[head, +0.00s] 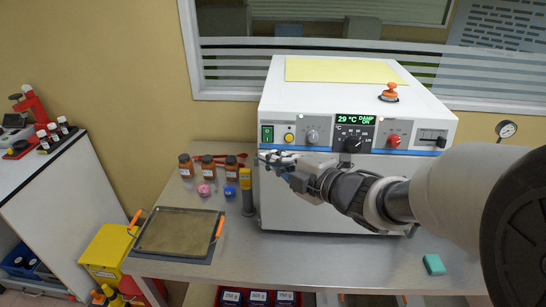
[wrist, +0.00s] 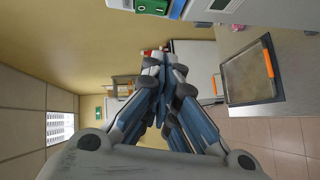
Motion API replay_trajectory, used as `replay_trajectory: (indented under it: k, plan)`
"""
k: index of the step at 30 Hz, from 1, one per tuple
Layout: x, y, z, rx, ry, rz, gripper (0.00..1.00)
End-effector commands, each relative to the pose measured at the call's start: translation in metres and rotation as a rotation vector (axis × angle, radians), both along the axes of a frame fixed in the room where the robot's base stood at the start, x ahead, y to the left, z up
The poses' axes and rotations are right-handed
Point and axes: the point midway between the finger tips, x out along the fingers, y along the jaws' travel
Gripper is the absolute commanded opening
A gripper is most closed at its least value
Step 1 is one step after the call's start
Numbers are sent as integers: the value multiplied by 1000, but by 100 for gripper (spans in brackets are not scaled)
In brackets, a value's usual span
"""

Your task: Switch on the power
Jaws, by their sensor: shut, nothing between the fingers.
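The white analysis machine (head: 330,195) stands on the steel bench. Its green power switch (head: 267,133), marked with I and O, is at the left end of the front panel. The green switch also shows at the top edge of the wrist view (wrist: 152,7). My gripper (head: 266,157) is just below the switch, in front of the machine's left front edge. Its fingers (wrist: 163,58) are closed together with nothing between them. I cannot tell any contact with the machine, and the switch is apart from the fingertips in the head view.
Brown bottles (head: 208,165), pink and blue caps, and a yellow-topped grey tool (head: 246,190) stand left of the machine, near below my gripper. A framed tray (head: 150,254) lies at the bench's left. A green block (head: 434,264) lies front right. The bench front is mostly clear.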

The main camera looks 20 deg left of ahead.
Motion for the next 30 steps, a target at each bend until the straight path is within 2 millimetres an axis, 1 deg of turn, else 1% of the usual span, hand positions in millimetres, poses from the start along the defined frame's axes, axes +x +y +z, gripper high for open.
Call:
replay_trajectory:
  k: [1,3,6,9,12,15,25,28,29,30]
  plan:
    - [-5,-13,6,2,-2,-7,0]
    - [-14,-27,6,2,-2,-7,0]
    - [-24,-44,7,1,-2,-5,0]
    - [-32,-56,7,1,-3,-4,0]
    - [-38,-65,7,1,-3,-3,0]
    - [-41,-68,7,1,-3,-1,0]
    - [-42,-69,7,2,-2,-1,0]
    - [-36,-75,9,-4,9,-44,0]
    - [-33,-80,11,-9,18,-74,0]
    - [-26,-89,14,-13,33,-131,0]
